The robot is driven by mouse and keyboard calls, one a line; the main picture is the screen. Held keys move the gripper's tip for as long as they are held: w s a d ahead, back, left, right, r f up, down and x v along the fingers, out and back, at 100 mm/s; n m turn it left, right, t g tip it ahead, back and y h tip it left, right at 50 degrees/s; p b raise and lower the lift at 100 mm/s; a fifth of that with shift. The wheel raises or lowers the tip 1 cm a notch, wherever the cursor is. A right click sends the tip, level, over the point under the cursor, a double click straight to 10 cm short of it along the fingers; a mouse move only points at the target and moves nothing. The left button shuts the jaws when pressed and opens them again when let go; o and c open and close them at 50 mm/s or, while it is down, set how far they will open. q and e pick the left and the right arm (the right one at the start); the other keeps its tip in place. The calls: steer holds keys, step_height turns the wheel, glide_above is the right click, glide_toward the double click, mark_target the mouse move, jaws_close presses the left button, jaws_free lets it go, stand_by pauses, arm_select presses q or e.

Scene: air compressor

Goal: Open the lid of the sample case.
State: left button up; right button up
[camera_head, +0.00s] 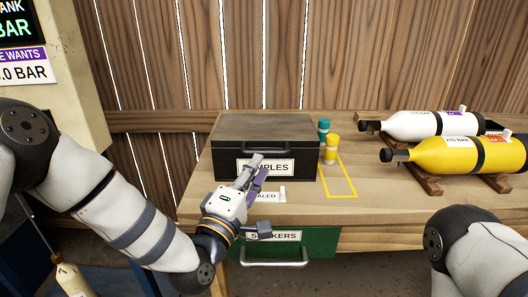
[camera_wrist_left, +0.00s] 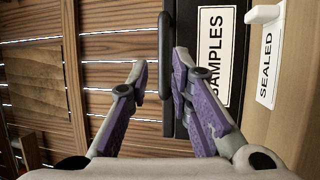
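The sample case (camera_head: 225,166) is a dark box with a white SAMPLES label, standing on the wooden bench with its lid (camera_head: 265,127) closed. My left gripper (camera_head: 257,166) is in front of the case, covering part of the label. In the left wrist view the gripper (camera_wrist_left: 160,62) is open, with its fingertips on either side of the case's dark handle bar (camera_wrist_left: 166,85). Gaps show beside the bar, but I cannot tell whether a finger touches it. My right arm shows at the lower right; its gripper is out of view.
A SEALED tag (camera_head: 267,196) stands before the case. Teal (camera_head: 323,131) and yellow (camera_head: 331,150) small containers stand to its right, by a yellow-outlined area (camera_head: 340,181). White (camera_head: 410,125) and yellow (camera_head: 455,156) cylinders lie farther right. A green drawer (camera_head: 322,241) is below.

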mark_target(264, 153)
arm_select(q)
steer(key=x, duration=0.6)
steer(key=shift+w+f, duration=0.1)
steer(key=shift+w, duration=0.15)
jaws_close()
arm_select(e)
steer(key=shift+s+f, duration=0.15)
steer(key=shift+f, duration=0.15)
arm_select(q)
steer(key=shift+w, duration=0.1)
arm_select(e)
steer(key=shift+s, duration=0.15)
